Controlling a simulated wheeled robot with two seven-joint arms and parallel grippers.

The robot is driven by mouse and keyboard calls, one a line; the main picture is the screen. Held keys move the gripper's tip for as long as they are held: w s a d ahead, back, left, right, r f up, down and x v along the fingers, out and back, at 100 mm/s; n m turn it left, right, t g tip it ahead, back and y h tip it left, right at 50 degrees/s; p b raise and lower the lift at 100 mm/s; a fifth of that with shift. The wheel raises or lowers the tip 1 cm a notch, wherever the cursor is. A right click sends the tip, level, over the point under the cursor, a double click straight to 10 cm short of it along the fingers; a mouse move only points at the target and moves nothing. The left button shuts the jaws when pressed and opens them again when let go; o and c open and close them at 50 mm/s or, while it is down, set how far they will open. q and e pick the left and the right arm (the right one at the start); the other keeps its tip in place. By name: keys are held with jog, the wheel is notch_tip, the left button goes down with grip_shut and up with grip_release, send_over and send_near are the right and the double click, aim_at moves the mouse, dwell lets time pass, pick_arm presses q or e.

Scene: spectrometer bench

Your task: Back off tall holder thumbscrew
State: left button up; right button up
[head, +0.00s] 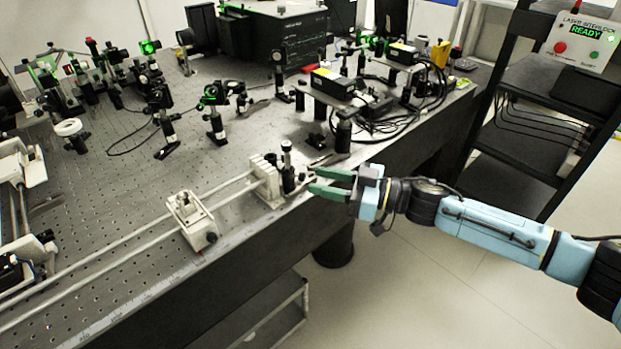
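A tall black post holder (288,172) stands at the front edge of the optical bench, just right of a pale ribbed block on the rail. My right gripper (311,180) reaches in from the right, its green fingers level with the holder's side. The two fingers are apart with a gap between them, and their tips are close to the holder. A small dark knob-like part lies near the fingertips, but I cannot tell whether it is the thumbscrew or whether the fingers touch it. My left gripper is not in view.
The perforated bench (110,205) holds a long rail with a white carriage (190,220) and the ribbed block (266,178). Posts and optics crowd the back. Another black holder (343,132) stands behind my gripper. A dark shelf rack (520,130) stands at right; open floor lies between.

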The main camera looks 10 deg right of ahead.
aim_at(305, 177)
jog(key=x, duration=0.2)
jog(key=shift+w+a, duration=0.1)
jog(key=shift+a, duration=0.15)
jog(key=shift+w+a, duration=0.2)
jog(key=shift+a, duration=0.2)
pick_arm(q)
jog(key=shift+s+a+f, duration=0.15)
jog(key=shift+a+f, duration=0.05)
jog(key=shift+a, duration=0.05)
pick_arm(e)
grip_shut()
jog(key=shift+n+p, duration=0.3)
jog(key=shift+n, duration=1)
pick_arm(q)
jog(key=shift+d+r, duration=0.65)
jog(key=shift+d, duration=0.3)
pick_arm(e)
grip_release()
